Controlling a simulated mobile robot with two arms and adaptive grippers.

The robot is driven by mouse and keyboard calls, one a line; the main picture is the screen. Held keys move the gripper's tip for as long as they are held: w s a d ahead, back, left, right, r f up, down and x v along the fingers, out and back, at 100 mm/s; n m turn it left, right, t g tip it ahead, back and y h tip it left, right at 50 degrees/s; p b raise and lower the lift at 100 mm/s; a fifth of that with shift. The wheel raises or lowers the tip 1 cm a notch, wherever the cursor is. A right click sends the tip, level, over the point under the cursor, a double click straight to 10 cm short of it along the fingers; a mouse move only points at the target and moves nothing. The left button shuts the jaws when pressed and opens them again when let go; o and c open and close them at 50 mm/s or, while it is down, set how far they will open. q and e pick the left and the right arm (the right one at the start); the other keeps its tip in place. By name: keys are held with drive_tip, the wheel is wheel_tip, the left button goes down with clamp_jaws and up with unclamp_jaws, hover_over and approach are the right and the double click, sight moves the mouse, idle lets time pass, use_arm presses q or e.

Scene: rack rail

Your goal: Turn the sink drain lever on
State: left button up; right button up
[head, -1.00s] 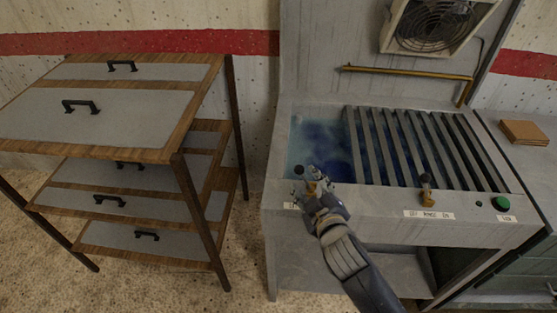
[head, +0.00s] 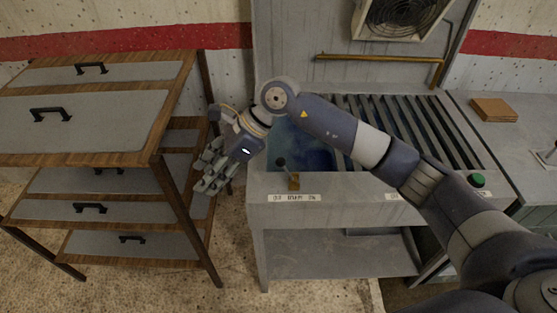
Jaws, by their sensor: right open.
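The sink drain lever (head: 281,163) is a brass base with a dark round knob at the sink's front left. Its knob leans to the left of its base. A white label (head: 294,197) with OFF and ON ends sits below it. The sink (head: 345,187) is a grey metal basin with blue water and a slatted grate. My right gripper (head: 207,176) is open and empty, to the left of the lever and apart from it, beside the sink's left edge. My right arm crosses over the sink and hides the second lever. My left gripper is not in view.
A wood-framed rack with grey drawers (head: 95,115) stands at the left, close to my right gripper. A green button (head: 477,180) is on the sink's front right. A brown block (head: 494,110) lies on the right counter. A brass pipe (head: 380,58) runs behind the sink.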

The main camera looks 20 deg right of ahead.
drive_tip(key=w+d+h, duration=0.4)
drive_tip(key=d+h, duration=0.1)
drive_tip(key=d, duration=0.6)
drive_tip(key=h, duration=0.4)
approach(281, 159)
drive_tip(key=shift+s+f+n+t, duration=0.3)
drive_tip(key=shift+f+t, duration=0.1)
drive_tip(key=shift+d+f, duration=0.15)
drive_tip(key=shift+d, duration=0.1)
drive_tip(key=f+p, duration=0.1)
drive_tip(key=f, duration=0.2)
drive_tip(key=f+p, duration=0.1)
drive_tip(key=f, duration=0.2)
drive_tip(key=w+f+p, duration=0.1)
drive_tip(key=f, duration=0.2)
drive_tip(key=shift+a+f+p, duration=0.1)
drive_tip(key=shift+f+p, duration=0.05)
drive_tip(key=shift+p, duration=0.25)
drive_tip(key=shift+f, duration=0.55)
clamp_jaws()
